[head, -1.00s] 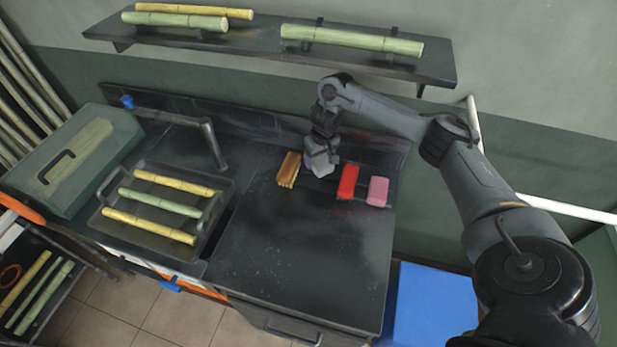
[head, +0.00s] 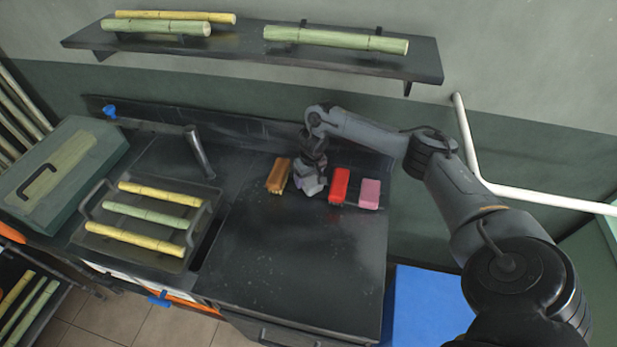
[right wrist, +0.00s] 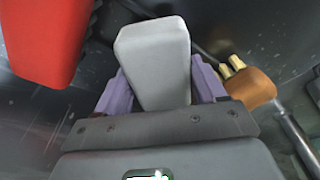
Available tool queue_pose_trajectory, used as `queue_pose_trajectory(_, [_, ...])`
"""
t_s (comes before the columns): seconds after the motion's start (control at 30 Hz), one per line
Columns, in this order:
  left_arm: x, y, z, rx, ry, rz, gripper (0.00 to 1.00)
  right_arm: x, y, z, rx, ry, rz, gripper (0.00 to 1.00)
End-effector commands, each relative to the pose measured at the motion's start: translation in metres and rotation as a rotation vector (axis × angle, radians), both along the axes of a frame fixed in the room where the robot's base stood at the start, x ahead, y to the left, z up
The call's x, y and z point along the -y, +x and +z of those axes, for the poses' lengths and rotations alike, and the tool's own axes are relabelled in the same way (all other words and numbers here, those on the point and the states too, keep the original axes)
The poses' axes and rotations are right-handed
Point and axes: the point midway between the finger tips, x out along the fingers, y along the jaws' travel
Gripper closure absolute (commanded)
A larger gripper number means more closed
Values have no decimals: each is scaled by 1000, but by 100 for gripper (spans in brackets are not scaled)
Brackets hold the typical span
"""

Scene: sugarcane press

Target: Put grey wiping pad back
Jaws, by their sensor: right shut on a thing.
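The grey wiping pad (head: 311,190) is a pale grey block in my right gripper (head: 313,176), at the back of the dark counter. In the head view it sits between a brown brush (head: 278,176) and a red block (head: 340,186). The right wrist view shows the pad (right wrist: 155,60) between the two purple fingers of the right gripper (right wrist: 161,88), which are shut on its sides. Whether the pad touches the counter is hard to tell. My left gripper is not in view.
A pink block (head: 370,194) lies right of the red one. A faucet (head: 198,150) and a tray (head: 151,251) with cane pieces stand to the left. The counter's front (head: 290,265) is clear. A shelf (head: 250,48) with cane hangs above.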

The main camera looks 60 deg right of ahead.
Motion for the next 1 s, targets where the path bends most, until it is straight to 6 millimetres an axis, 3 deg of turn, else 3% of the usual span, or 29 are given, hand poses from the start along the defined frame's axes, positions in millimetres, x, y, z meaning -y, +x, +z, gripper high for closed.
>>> queue_pose_trajectory(0.5, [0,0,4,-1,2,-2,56,0,0,-12,0,0,0,59])
queue_pose_trajectory(0.53, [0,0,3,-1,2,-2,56,0,0,-12,0,0,0,27])
queue_pose_trajectory(0.67, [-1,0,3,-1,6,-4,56,0,0,-12,0,0,0,7])
queue_pose_trajectory(1.0, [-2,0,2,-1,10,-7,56,0,0,-10,1,0,0,5])
